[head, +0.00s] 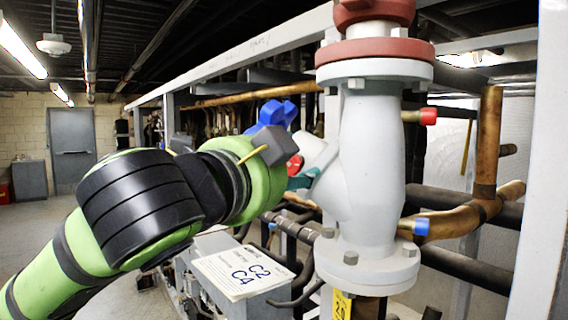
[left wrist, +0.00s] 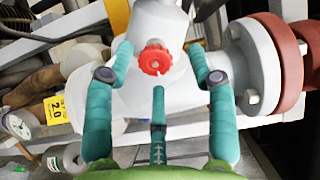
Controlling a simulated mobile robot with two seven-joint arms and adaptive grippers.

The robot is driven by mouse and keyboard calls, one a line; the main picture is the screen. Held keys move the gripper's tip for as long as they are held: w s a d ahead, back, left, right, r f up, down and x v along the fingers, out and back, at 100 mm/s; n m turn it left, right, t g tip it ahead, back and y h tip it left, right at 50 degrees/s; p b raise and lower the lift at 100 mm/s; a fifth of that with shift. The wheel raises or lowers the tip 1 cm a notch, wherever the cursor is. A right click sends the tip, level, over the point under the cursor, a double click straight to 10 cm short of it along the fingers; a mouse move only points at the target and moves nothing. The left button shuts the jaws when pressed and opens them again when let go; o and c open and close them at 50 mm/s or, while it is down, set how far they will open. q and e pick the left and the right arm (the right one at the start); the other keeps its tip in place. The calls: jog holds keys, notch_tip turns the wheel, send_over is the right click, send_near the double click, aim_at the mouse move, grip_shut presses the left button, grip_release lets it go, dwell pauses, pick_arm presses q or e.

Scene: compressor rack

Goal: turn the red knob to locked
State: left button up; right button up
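The red knob (left wrist: 154,59) shows in the left wrist view, on the side of a white valve body (left wrist: 155,25). In the head view the knob (head: 295,165) is partly hidden by my left arm and the white valve body (head: 370,160). My left gripper (head: 301,181) has teal fingers. In the left wrist view its fingers (left wrist: 160,62) are spread open, two on either side of the knob and one below it. Gaps show between the fingers and the knob, so it is not gripped. My right gripper is not in view.
Red flanges (head: 375,48) top the valve. Copper pipes (head: 465,218) and dark pipes run behind it. A grey box with a C2 C4 label (head: 242,272) stands below my left arm. A white post (head: 537,160) is at the right. Open floor lies at the far left.

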pick_arm(q)
jog(key=v, duration=1.2)
